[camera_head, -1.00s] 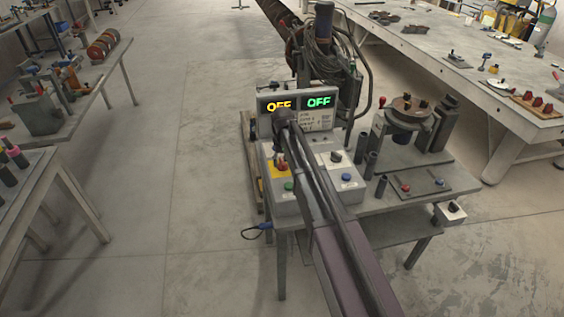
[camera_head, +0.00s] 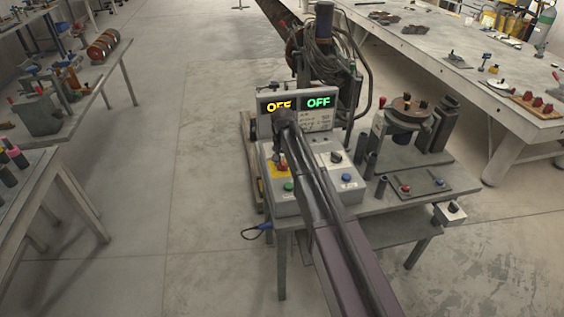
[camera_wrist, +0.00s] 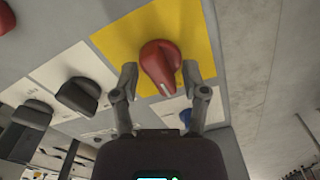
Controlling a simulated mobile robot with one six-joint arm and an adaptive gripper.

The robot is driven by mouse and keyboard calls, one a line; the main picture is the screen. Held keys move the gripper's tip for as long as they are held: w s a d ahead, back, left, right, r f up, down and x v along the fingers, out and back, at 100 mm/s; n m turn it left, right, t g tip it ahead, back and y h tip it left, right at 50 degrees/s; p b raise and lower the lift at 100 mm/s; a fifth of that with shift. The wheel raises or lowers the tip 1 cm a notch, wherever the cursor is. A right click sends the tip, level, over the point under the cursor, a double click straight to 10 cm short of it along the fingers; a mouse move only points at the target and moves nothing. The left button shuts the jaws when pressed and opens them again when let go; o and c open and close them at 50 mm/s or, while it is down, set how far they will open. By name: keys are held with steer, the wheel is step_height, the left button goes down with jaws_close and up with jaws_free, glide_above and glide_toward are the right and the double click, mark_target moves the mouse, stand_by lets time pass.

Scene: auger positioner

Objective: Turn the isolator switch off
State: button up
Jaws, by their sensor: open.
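The isolator switch, a red rotary knob on a yellow plate, shows in the wrist view (camera_wrist: 160,66) with a white mark at its lower end. In the head view the red knob (camera_head: 282,167) is on the left of the control box, partly covered by my arm. My gripper (camera_wrist: 160,72) is open, with one finger on each side of the knob. I cannot tell whether either finger touches it. In the head view my gripper (camera_head: 277,155) hangs just above the yellow plate.
The display unit (camera_head: 298,103) behind reads OFF in yellow and in green. Black knobs (camera_wrist: 78,96) lie left of my fingers in the wrist view.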

steer(key=m, duration=0.6)
steer(key=shift+m, duration=0.4)
steer(key=m, duration=0.6)
steer(key=shift+m, duration=0.4)
step_height(320, 180, up, 14)
steer(key=p, duration=1.4)
steer(key=s+d+f+n+b, duration=0.6)
steer(key=s+d, duration=0.4)
steer(key=s, duration=0.1)
steer(key=s+d+f+n+b, duration=0.6)
steer(key=s+d+n, duration=0.1)
steer(key=s+d, duration=0.4)
steer(key=shift+s+f, duration=0.25)
steer(key=shift+s, duration=0.2)
step_height(320, 180, up, 12)
steer(key=m+p, duration=0.4)
steer(key=p, duration=0.8)
glide_above(282, 161)
steer(key=shift+s+d+r, duration=0.1)
steer(key=shift+r, duration=0.05)
